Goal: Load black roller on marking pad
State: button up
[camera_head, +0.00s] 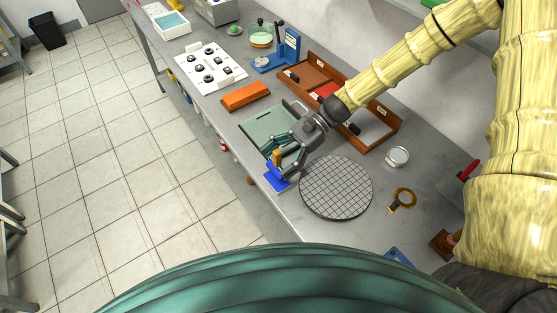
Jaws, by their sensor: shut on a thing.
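My gripper (277,157) is shut on a small upright amber handle (277,156), just above a blue stand (276,178) at the bench's front edge. I cannot tell whether this handled tool is the black roller, because its lower end is hidden by the fingers and the stand. I also cannot tell whether it touches the stand. A wooden divided tray (384,112) behind my gripper holds a red pad (325,90) and small black pieces. Which of these is the marking pad is unclear.
A green tray (256,127) lies left of my gripper, and a round gridded grey disc (336,187) lies to its right. Bare bench shows around the disc.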

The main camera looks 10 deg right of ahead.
aim_at(280, 152)
jog(key=shift+r+p, duration=1.1)
jog(key=shift+r, duration=0.7)
jog(key=shift+f, duration=0.1)
